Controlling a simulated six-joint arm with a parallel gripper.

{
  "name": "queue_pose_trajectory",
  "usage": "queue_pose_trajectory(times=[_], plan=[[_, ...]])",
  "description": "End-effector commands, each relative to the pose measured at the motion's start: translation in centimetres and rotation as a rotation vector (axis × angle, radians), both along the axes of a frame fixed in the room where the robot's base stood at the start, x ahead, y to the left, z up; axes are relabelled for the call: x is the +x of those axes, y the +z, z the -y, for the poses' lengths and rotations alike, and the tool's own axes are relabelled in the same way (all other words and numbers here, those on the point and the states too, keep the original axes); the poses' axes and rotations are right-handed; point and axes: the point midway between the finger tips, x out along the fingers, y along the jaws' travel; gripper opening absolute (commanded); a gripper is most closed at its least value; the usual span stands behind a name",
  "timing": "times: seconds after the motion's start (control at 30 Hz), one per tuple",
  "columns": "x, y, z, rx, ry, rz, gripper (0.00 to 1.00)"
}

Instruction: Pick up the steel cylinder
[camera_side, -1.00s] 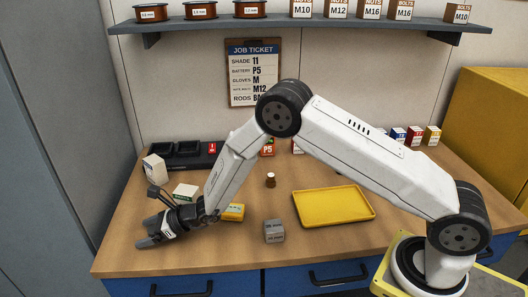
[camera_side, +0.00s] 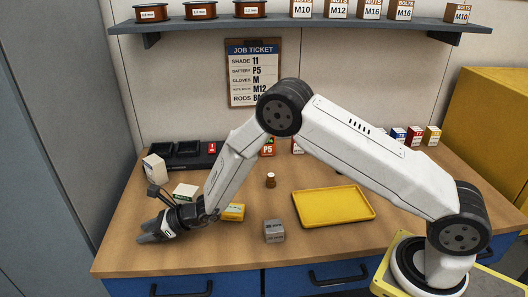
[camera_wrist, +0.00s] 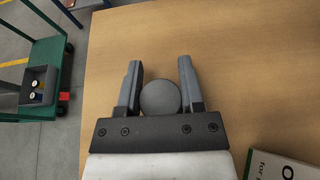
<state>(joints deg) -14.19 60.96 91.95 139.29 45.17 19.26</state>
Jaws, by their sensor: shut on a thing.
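The steel cylinder (camera_wrist: 160,99) shows in the wrist view as a grey round end between the two fingers of my gripper (camera_wrist: 160,88). The fingers are shut on it, one on each side. In the side view my gripper (camera_side: 146,237) is low over the front left part of the wooden bench, and the cylinder cannot be made out there. I cannot tell whether the cylinder touches the bench.
A yellow tray (camera_side: 334,205) lies on the bench's right half. A grey box (camera_side: 274,231), a small brown bottle (camera_side: 271,180), a yellow box (camera_side: 233,212) and white boxes (camera_side: 155,168) stand around. A green cart (camera_wrist: 45,75) is beyond the bench edge.

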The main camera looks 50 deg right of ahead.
Motion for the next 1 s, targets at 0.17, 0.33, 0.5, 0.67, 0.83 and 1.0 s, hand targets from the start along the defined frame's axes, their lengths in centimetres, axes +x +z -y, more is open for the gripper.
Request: queue_pose_trajectory(times=[0.17,0.33,0.5,0.67,0.83,1.0], plan=[[0.1,1.1,0.0,0.001,0.0,0.003,0.0],[0.1,2.8,0.0,0.002,0.001,0.005,0.0],[-1.1,4.6,0.4,0.002,-0.001,0.004,0.0],[-2.7,6.5,0.9,0.002,-0.001,0.004,0.0],[-4.4,8.7,1.5,0.002,-0.001,0.004,0.0],[-6.8,10.0,2.3,0.001,0.0,0.003,0.0]])
